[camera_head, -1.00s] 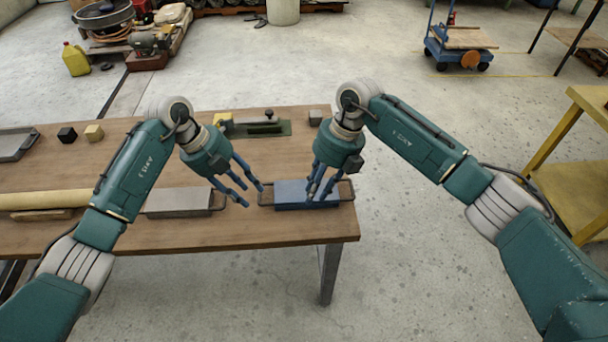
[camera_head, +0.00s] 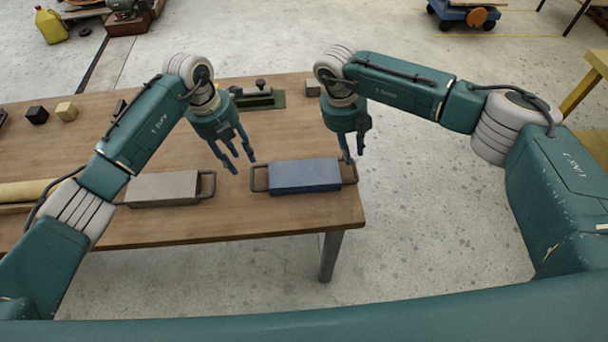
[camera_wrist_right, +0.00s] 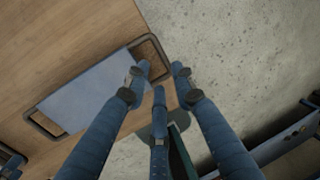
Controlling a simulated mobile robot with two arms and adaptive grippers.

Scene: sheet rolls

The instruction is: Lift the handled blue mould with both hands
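The blue mould (camera_head: 304,176) lies flat on the wooden table (camera_head: 240,222) near its right end, with a dark loop handle at each short end. My left gripper (camera_head: 236,160) is open and empty, above the table just left of the mould's left handle (camera_head: 259,178). My right gripper (camera_head: 353,150) is at the mould's right end, over the right handle (camera_head: 349,172). In the right wrist view the blue mould (camera_wrist_right: 85,90) lies beyond my spread fingers (camera_wrist_right: 162,82), and the handle shows near the fingertips. The fingers are open with nothing between them.
A grey handled mould (camera_head: 163,188) lies left of the blue one. A green tool (camera_head: 262,97) and a small grey block (camera_head: 312,88) are at the back. Black (camera_head: 37,115) and wooden (camera_head: 66,111) cubes stand back left.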

